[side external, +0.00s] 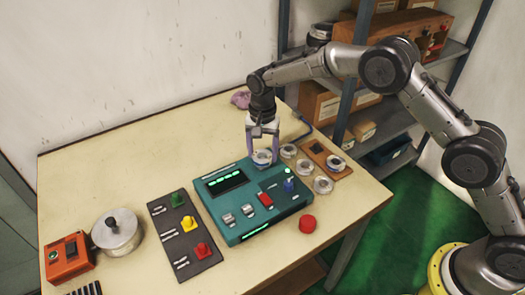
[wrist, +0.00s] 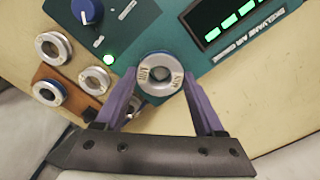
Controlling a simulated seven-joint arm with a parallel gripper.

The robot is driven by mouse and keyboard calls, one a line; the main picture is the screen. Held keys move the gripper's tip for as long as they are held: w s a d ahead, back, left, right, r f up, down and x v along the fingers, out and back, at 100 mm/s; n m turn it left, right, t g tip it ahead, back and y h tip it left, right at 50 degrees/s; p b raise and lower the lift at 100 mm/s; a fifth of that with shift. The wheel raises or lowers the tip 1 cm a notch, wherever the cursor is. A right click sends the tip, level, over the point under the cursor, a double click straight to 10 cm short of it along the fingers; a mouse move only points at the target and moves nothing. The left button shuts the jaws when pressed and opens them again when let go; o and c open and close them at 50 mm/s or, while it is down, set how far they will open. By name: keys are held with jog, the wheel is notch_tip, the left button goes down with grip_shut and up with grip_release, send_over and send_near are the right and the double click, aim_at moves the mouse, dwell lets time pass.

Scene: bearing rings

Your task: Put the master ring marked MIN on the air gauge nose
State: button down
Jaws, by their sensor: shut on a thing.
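A silver master ring (wrist: 160,88) with a blue band is gripped between the purple fingers of my gripper (wrist: 160,74). Its face lettering is rotated and appears to read MIN. In the side view my gripper (side external: 263,148) points down and holds this ring (side external: 262,158) at the back right corner of the teal air gauge (side external: 222,208). The wrist view also shows the gauge (wrist: 140,38) below the ring. The gauge nose is not clearly visible; the ring and fingers cover that spot. I cannot tell whether the ring is around the nose or above it.
Several other rings stand right of the gauge, one (side external: 336,162) on a brown board (side external: 318,152). A blue knob (side external: 288,185) and a red button (side external: 307,224) are nearby. A dark board with coloured pieces (side external: 184,229) lies left. The table behind the gauge is mostly clear.

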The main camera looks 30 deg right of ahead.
jog(key=shift+f, duration=0.65)
dwell(0.7)
grip_release()
jog(key=shift+f, duration=0.1)
jog(key=shift+r, duration=3.8)
